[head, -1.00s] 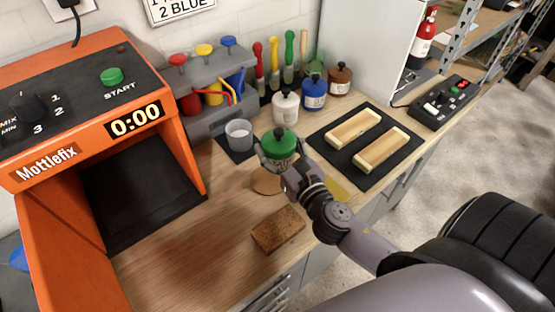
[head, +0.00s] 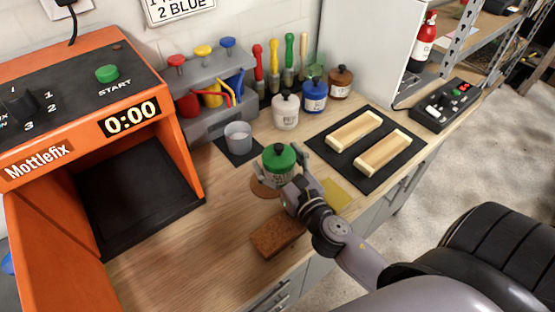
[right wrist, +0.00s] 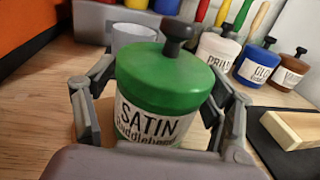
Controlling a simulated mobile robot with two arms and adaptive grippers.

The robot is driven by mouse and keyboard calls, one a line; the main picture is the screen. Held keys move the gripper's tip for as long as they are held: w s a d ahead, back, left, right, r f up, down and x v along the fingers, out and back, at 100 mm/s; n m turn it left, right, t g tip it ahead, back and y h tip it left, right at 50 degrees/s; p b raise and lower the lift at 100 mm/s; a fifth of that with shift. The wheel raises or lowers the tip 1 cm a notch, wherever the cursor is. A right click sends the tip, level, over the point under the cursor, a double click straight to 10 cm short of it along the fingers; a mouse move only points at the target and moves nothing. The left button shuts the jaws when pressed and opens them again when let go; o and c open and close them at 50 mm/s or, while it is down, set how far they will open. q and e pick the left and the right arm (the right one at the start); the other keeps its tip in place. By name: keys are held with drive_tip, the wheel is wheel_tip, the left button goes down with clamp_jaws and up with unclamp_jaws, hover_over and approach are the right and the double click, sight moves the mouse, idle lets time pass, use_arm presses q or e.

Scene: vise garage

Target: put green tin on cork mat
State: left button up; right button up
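The green tin (head: 279,166), with a green lid, dark knob and a "SATIN" label, stands upright at the round cork mat (head: 262,189). The mat shows at the tin's lower left; the tin's base looks to rest on it, but the contact is partly hidden. My right gripper (head: 287,170) has its fingers around the tin, spread apart. In the right wrist view the tin (right wrist: 160,85) stands between the fingers of the right gripper (right wrist: 160,115), with a gap visible on the left side. My left gripper is not in view.
A grey cup (head: 238,137) stands behind on a dark mat. White (head: 285,112), blue (head: 314,95) and brown (head: 340,82) containers stand farther back. A brown block (head: 278,236) lies in front, a yellow pad (head: 337,194) to the right. The orange machine (head: 180,150) is left.

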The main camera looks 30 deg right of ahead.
drive_tip(key=shift+s+r, duration=0.1)
drive_tip(key=shift+r, duration=0.05)
drive_tip(key=s+b, duration=0.1)
drive_tip(key=s, duration=0.2)
drive_tip(key=s+b, duration=0.2)
drive_tip(key=s, duration=0.2)
drive_tip(key=s+b, duration=0.1)
drive_tip(key=s, duration=0.2)
drive_tip(key=shift+s+a+f+b, duration=0.15)
drive_tip(key=shift+f+b, duration=0.1)
drive_tip(key=shift+b, duration=0.1)
drive_tip(key=shift+s+r+b, duration=0.25)
drive_tip(key=shift+s+b, duration=0.1)
drive_tip(key=shift+s, duration=0.4)
